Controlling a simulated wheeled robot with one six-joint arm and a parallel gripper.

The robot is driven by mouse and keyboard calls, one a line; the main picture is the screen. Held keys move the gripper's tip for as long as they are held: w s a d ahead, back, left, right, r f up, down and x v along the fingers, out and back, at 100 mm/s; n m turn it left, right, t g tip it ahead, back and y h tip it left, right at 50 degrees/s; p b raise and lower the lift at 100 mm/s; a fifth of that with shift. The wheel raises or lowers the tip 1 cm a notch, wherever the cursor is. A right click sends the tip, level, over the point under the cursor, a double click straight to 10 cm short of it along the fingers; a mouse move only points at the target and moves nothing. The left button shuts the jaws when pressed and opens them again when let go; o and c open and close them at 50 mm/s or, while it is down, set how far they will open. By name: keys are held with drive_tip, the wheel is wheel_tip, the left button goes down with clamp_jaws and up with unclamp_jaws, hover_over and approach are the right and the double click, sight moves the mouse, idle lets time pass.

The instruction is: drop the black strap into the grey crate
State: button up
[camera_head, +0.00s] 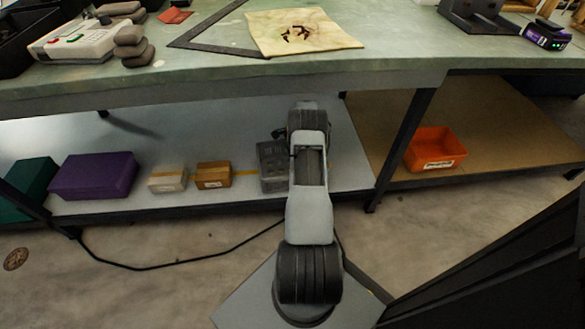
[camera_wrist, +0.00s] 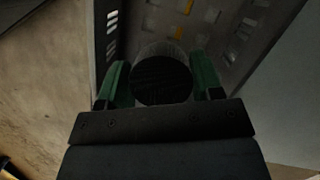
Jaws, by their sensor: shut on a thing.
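My gripper (camera_wrist: 162,78) has green fingers and is shut on the black strap (camera_wrist: 161,80), which looks like a rolled dark cylinder with its round end facing the wrist camera. The grey crate (camera_wrist: 213,28), with slotted walls, lies beyond the strap in the wrist view. The strap appears over the crate, but its height above the crate floor cannot be told. In the head view the grey crate (camera_head: 270,158) stands on the lower shelf, partly behind my arm. The strap and the fingers are hidden there.
On the lower shelf (camera_head: 235,203) stand a brown box (camera_head: 213,175), a pale box (camera_head: 167,179) and a purple box (camera_head: 94,176) left of the crate. An orange bin (camera_head: 435,149) is at right. The green bench top (camera_head: 215,72) overhangs the shelf.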

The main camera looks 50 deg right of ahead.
drive_tip(key=shift+f+b, duration=0.65)
drive_tip(key=shift+f, duration=1.05)
drive_tip(key=o, duration=1)
